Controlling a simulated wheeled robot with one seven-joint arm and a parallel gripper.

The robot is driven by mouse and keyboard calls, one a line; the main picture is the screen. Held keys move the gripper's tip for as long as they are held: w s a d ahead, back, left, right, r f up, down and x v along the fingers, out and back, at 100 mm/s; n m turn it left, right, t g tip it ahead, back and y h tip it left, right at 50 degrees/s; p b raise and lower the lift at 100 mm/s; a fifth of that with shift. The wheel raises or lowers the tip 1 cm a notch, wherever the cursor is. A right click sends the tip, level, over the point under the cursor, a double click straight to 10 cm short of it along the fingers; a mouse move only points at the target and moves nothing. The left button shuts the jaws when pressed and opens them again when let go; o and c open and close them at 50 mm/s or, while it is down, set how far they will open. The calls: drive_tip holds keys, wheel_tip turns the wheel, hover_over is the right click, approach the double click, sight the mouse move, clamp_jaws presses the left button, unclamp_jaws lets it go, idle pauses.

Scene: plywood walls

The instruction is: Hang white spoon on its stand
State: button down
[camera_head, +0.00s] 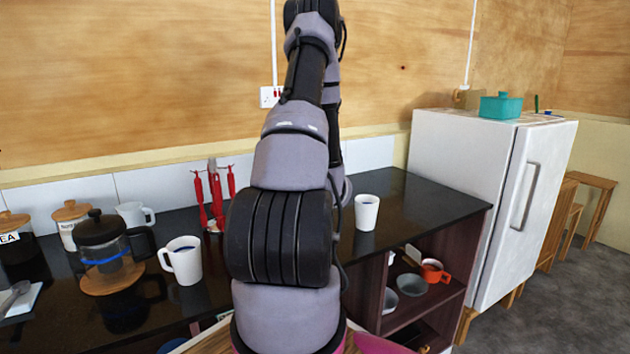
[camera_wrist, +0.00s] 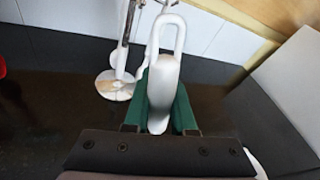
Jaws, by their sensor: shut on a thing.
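My gripper (camera_wrist: 167,92), with green fingers, is shut on the white spoon (camera_wrist: 163,72) in the wrist view. The spoon is roughly upright, its open loop at the top and its lower part between and below the fingers. The stand (camera_wrist: 113,85) is just left of and beyond the spoon, with a round base and a metal post. White utensil parts show by the post, and the top of the stand is cut off. The loop appears right of the post; contact cannot be told. In the head view my arm hides the gripper, spoon and this stand.
Red utensils hang on another stand (camera_head: 213,228) left of my arm. White mugs (camera_head: 184,262), a French press (camera_head: 102,245) and jars are on the dark counter (camera_head: 420,200). A white cup (camera_head: 366,212) stands right of my arm. A white fridge (camera_head: 480,170) bounds the right.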

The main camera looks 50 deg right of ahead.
drive_tip(key=w+d+f, duration=0.1)
drive_tip(key=w+d, duration=0.1)
drive_tip(key=w, duration=0.7)
drive_tip(key=shift+d+f, duration=0.3)
drive_tip(key=shift+d, duration=0.05)
idle(0.5)
idle(0.7)
drive_tip(key=c, duration=0.7)
unclamp_jaws()
drive_tip(key=shift+a, duration=0.1)
